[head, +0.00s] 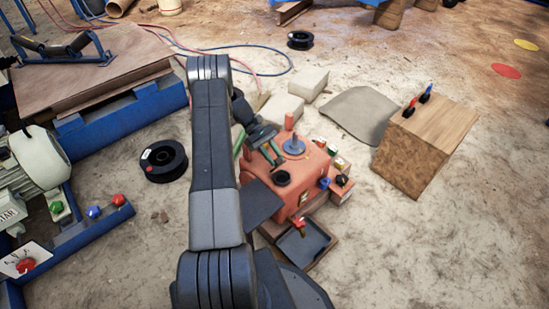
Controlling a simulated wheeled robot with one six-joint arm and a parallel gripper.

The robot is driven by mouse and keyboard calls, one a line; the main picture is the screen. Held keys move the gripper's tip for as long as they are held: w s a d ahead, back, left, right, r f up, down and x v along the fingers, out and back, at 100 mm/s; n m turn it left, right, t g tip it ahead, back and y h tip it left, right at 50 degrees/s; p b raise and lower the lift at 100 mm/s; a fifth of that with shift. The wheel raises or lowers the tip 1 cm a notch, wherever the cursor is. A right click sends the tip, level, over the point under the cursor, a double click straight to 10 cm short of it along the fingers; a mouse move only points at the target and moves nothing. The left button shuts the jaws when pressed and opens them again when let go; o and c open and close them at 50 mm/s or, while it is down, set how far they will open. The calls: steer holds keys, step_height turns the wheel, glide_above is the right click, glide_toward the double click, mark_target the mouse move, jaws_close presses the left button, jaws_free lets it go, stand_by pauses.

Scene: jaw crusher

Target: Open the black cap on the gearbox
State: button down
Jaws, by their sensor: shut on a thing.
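The orange-red gearbox (262,168) stands on the ground in the middle of the head view, partly behind my arm. A round black cap (281,178) shows on its top face. A blue-grey disc with an upright peg (294,145) is on the top behind it. My gripper (268,147) is over the rear left of the gearbox top, apart from the black cap in the picture. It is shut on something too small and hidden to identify. Dark and green parts show around the jaws.
Several coloured knobs (325,183) line the gearbox's right side. A dark tray (304,244) lies in front. A wooden block (427,145) with red and blue tools stands right. A black spool (164,161) and a motor (30,165) are left. Sandy ground at lower right is clear.

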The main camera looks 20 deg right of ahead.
steer(key=shift+w+g, duration=0.25)
steer(key=shift+g, duration=0.15)
steer(key=c, duration=1.1)
jaws_free()
steer(key=shift+p+v, duration=0.5)
steer(key=shift+v, duration=3.3)
steer(key=shift+a+f, duration=0.15)
steer(key=b+x, duration=0.1)
steer(key=x, duration=0.6)
steer(key=shift+s, duration=0.25)
steer(key=shift+s+d, duration=0.15)
steer(key=shift+d, duration=0.1)
